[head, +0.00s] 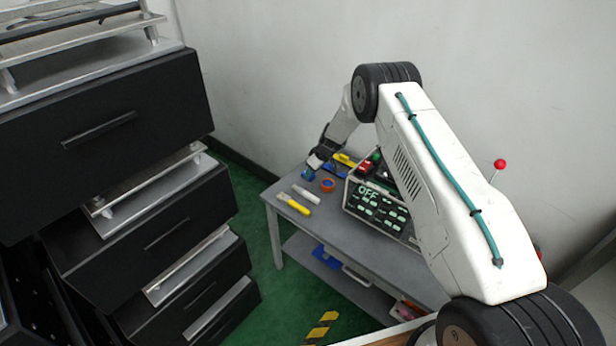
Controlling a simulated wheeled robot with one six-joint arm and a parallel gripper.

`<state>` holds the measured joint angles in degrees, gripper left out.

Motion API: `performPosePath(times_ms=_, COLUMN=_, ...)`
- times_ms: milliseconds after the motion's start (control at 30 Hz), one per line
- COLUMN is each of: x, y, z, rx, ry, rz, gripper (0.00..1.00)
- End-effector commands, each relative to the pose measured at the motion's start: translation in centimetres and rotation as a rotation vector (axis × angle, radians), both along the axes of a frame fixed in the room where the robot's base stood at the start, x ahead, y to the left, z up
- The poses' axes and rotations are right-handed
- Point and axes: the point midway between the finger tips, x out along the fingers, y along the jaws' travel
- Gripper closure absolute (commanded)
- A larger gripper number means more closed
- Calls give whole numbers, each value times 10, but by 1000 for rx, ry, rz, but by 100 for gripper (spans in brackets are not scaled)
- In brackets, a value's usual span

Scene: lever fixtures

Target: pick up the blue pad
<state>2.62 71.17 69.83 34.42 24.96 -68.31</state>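A small blue item (308,175), which may be the blue pad, shows at the far left end of the grey table (327,222). Its shape is too small and too covered to make out. My gripper (315,163) is at this item, just above or against it; I cannot tell if they touch. The fingers are dark and tiny here, so their opening does not show. Another blue object (326,257) lies on the table's lower shelf.
A box marked OFF (376,205) with a red button stands to the right. Black drawers (150,225) stand at left.

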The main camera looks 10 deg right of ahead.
Motion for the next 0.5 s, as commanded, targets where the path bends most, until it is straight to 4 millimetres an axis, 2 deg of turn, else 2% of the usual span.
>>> performPosePath(times_ms=100, x=6, y=5, z=-17, rx=0, ry=1, rz=0, gripper=44)
performPosePath(times_ms=200, x=9, y=7, z=-25, rx=0, ry=2, rz=-1, gripper=44)
performPosePath(times_ms=467, x=10, y=7, z=-27, rx=0, ry=1, rz=-1, gripper=44)
performPosePath(times_ms=500, x=10, y=7, z=-27, rx=0, ry=1, rz=-1, gripper=52)
